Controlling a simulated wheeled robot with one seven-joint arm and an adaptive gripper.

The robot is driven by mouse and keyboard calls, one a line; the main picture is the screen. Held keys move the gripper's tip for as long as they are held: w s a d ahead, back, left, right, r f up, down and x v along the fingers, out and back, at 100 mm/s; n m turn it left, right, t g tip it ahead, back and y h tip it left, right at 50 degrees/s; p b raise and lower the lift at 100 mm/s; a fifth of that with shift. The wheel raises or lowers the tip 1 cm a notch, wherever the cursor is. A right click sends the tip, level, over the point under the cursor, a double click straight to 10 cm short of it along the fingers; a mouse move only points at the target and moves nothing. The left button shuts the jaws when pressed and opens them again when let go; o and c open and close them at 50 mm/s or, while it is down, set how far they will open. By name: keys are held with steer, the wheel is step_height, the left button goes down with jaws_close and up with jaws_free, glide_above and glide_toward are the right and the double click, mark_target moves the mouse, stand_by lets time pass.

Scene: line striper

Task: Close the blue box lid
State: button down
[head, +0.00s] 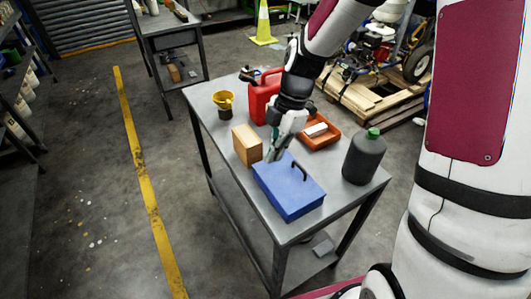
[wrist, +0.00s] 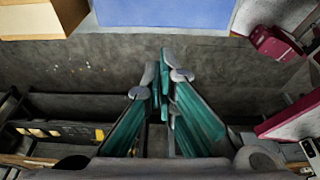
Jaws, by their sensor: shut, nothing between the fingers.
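The blue box (head: 288,202) sits on the near part of the grey metal table. Its lid (head: 279,180), with a black handle (head: 299,171), looks flat on top of the box; I cannot make out a gap. Part of a blue surface (wrist: 165,12) shows at the top of the wrist view. My gripper (head: 271,155) is just beyond the box's far edge, beside the wooden block. In the wrist view its green fingers (wrist: 164,88) are together with nothing between them. Whether it touches the box is unclear.
A wooden block (head: 246,146) stands left of my gripper. An orange tray (head: 322,131) and a dark bottle with a green cap (head: 364,158) are on the right.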

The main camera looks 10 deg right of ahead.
steer(key=w+d+f+y, duration=0.1)
steer(key=d+y, duration=0.1)
steer(key=d+f+g+y, duration=0.1)
steer(key=d+f+y, duration=0.1)
steer(key=d+y, duration=0.1)
steer(key=w+d+f+g+y+b, duration=0.1)
steer(key=d+y, duration=0.1)
steer(key=d, duration=0.1)
steer(key=shift+w+d+f, duration=0.2)
steer(key=shift+w+f, duration=0.15)
steer(key=shift+f, duration=0.05)
steer(key=shift+w+d+f+y, duration=0.1)
steer(key=shift+d+f+y, duration=0.4)
steer(key=shift+y, duration=0.1)
steer(key=shift+d+f+b, duration=0.35)
steer(key=shift+f+b, duration=0.1)
steer(key=shift+f, duration=0.1)
